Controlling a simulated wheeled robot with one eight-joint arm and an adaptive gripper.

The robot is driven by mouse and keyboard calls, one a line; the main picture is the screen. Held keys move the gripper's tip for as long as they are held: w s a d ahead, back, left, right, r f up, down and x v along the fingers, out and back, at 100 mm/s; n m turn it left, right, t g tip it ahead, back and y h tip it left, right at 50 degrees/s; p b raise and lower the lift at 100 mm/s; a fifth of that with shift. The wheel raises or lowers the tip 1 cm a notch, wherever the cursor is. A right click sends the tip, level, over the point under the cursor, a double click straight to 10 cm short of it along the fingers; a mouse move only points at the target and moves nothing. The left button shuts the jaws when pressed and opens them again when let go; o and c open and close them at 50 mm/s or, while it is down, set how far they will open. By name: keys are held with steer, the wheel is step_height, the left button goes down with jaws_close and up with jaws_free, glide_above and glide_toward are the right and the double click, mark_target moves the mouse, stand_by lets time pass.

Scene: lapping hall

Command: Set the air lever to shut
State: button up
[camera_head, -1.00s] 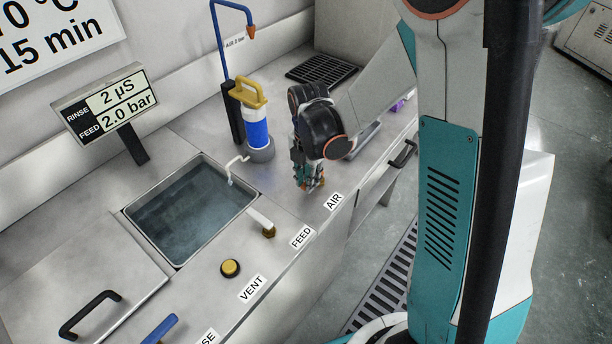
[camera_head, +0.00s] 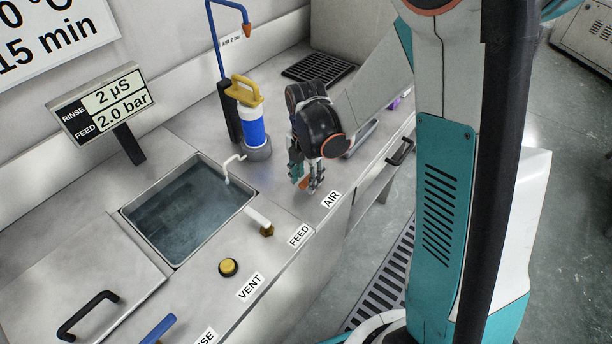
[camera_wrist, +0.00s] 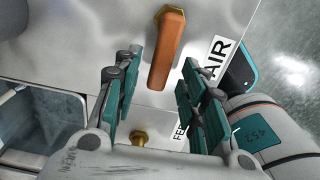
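The air lever (camera_wrist: 166,50) is an orange handle on a brass pivot, beside the AIR label (camera_wrist: 217,60) in the wrist view. It points from its pivot toward my gripper's palm. My gripper (camera_wrist: 160,64) is open, with one teal finger on each side of the lever and visible gaps between. In the head view my gripper (camera_head: 305,180) points down at the counter by the AIR label, and a little orange of the lever shows between the fingers; most of it is hidden there.
The FEED lever (camera_head: 259,220) with its brass base stands nearby, left of my gripper. A yellow VENT button (camera_head: 228,267), a water basin (camera_head: 247,207) and a blue and white cylinder with a yellow handle (camera_head: 253,128) are also on the counter. A drawer handle (camera_head: 400,151) sticks out in front.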

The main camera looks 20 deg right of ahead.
mark_target(306, 182)
step_height(306, 182, up, 12)
stand_by(0.6)
stand_by(0.4)
steer(key=s+d+r+m+t, duration=0.1)
steer(key=s+r+m+t, duration=0.2)
steer(key=s+m, duration=0.4)
steer(key=s+r+m+t, duration=0.4)
steer(key=s+m, duration=0.4)
steer(key=m, duration=1)
steer(key=shift+s+d+r, duration=0.15)
steer(key=shift+d+r, duration=0.2)
steer(key=shift+r, duration=0.25)
